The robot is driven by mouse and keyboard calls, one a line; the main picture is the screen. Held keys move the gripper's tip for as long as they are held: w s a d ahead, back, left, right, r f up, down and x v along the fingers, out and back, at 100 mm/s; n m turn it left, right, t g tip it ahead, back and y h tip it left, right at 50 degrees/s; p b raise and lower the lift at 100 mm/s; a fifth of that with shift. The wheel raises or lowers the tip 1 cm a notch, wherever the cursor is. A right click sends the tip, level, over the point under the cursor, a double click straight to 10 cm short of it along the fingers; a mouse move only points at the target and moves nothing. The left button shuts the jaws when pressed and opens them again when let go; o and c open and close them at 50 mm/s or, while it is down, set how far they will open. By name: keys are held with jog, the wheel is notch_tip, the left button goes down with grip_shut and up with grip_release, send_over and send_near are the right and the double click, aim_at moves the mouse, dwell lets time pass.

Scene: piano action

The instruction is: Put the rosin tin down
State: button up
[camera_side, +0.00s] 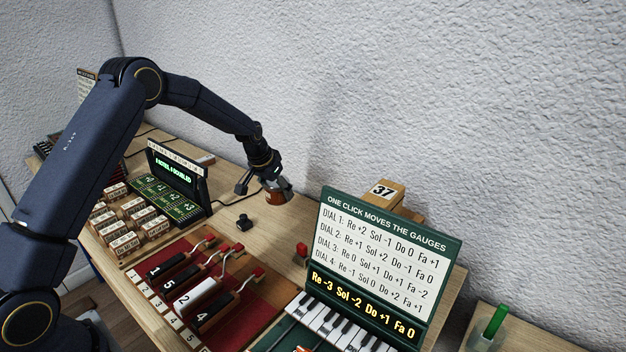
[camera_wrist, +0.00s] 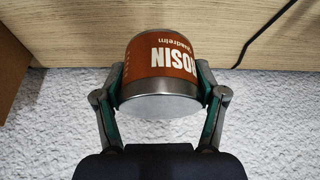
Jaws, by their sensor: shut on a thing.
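The rosin tin (camera_wrist: 162,65) has an orange-brown label with white lettering and a bare metal end. My gripper (camera_wrist: 163,85) is shut on its sides, with one finger on the left and one on the right. In the side view my gripper (camera_side: 262,186) is over the back part of the wooden table (camera_side: 232,220), and the tin (camera_side: 277,190) shows small and partly hidden in it. I cannot tell whether the tin touches the table.
A green dial sign (camera_side: 375,262) and a wooden block marked 37 (camera_side: 384,190) stand to the right. A red panel with levers (camera_side: 190,283) lies in front. A black cable (camera_wrist: 250,48) runs near the tin.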

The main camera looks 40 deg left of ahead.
send_over(290, 213)
jog(key=s, duration=0.2)
jog(key=f, duration=0.5)
jog(key=shift+w+d+f, duration=0.15)
jog(key=shift+w+f, duration=0.05)
jog(key=shift+f, duration=0.05)
jog(key=shift+w+f, duration=0.15)
jog(key=shift+f, duration=1.45)
jog(key=shift+f, duration=0.15)
jog(key=o, duration=1.2)
jog(key=shift+o, duration=0.2)
